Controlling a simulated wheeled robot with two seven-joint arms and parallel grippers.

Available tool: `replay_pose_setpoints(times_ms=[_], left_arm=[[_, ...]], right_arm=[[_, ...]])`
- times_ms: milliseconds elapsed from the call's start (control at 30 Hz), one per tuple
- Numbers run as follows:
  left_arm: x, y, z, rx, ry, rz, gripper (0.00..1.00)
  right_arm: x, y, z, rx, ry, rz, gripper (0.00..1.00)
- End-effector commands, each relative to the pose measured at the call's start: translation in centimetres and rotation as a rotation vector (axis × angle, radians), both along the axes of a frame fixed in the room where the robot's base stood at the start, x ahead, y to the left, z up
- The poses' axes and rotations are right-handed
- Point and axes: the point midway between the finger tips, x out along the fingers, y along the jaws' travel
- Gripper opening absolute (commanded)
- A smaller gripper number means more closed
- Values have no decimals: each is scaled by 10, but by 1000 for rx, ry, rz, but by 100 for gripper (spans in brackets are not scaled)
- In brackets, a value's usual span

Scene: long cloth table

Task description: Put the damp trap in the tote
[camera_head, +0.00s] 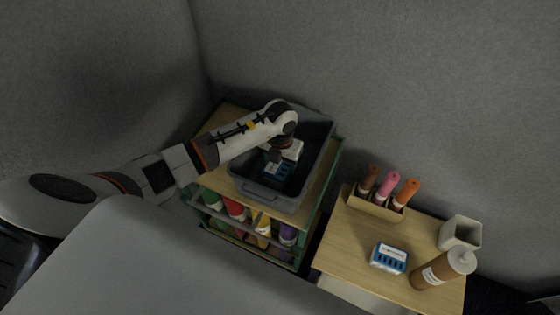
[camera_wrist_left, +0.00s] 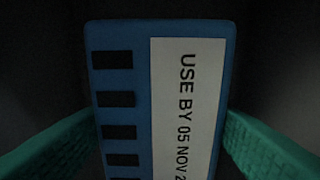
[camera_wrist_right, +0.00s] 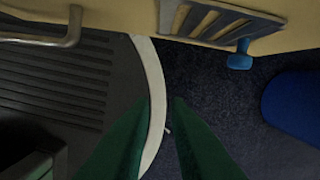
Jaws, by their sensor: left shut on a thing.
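A dark grey tote (camera_head: 262,193) stands on the wooden top of a shelf unit in the middle of the head view. My left gripper (camera_head: 276,160) reaches down inside the tote. It is shut on a damp trap (camera_head: 284,172), a blue block with dark slots. In the left wrist view the damp trap (camera_wrist_left: 128,80) shows a white "USE BY 05 NOV" label between the two teal fingers. Whether it touches the tote floor I cannot tell. My right gripper (camera_wrist_right: 162,103) shows only in the right wrist view, with green fingers slightly apart and nothing between them.
A wooden table (camera_head: 345,240) at the right holds a similar blue-and-white block (camera_head: 389,258), a brown bottle (camera_head: 437,272), a grey-white cup (camera_head: 460,233) and a rack of coloured tubes (camera_head: 376,203). Several coloured bottles (camera_head: 235,208) stand on the shelf below the tote. Grey walls rise behind.

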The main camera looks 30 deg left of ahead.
Motion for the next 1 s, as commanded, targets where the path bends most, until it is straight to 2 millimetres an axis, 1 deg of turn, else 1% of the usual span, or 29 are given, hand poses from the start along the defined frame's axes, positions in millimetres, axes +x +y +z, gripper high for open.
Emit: replay_pose_setpoints(times_ms=[133, 233, 267, 300, 400, 633, 733, 767, 867, 1000], left_arm=[[1, 0, 1, 0, -3, 0, 27], [1, 0, -2, 0, -3, 0, 27], [0, 0, -3, 1, -1, 0, 65], [0, 0, -2, 1, -1, 0, 72], [0, 0, -2, 1, -1, 0, 85], [0, 0, -2, 1, -1, 1, 85], [0, 0, 3, 0, -1, 1, 85], [1, 0, 4, 0, -2, 0, 85], [1, 1, 17, 1, -4, 0, 85], [1, 1, 46, 2, -6, -1, 85]], right_arm=[[0, 0, 0, 0, 0, 0, 16], [0, 0, -3, 0, 0, 0, 16], [0, 0, -3, 0, 0, 0, 16], [0, 0, -2, 0, 0, 0, 16], [0, 0, -2, 0, 0, 0, 16], [0, 0, -2, 0, -1, 0, 16], [0, 0, 2, 0, -1, 0, 16], [0, 0, 0, 0, -1, 0, 16], [0, 0, -2, 0, -1, 0, 16], [0, 0, -5, 0, -1, 0, 16]])
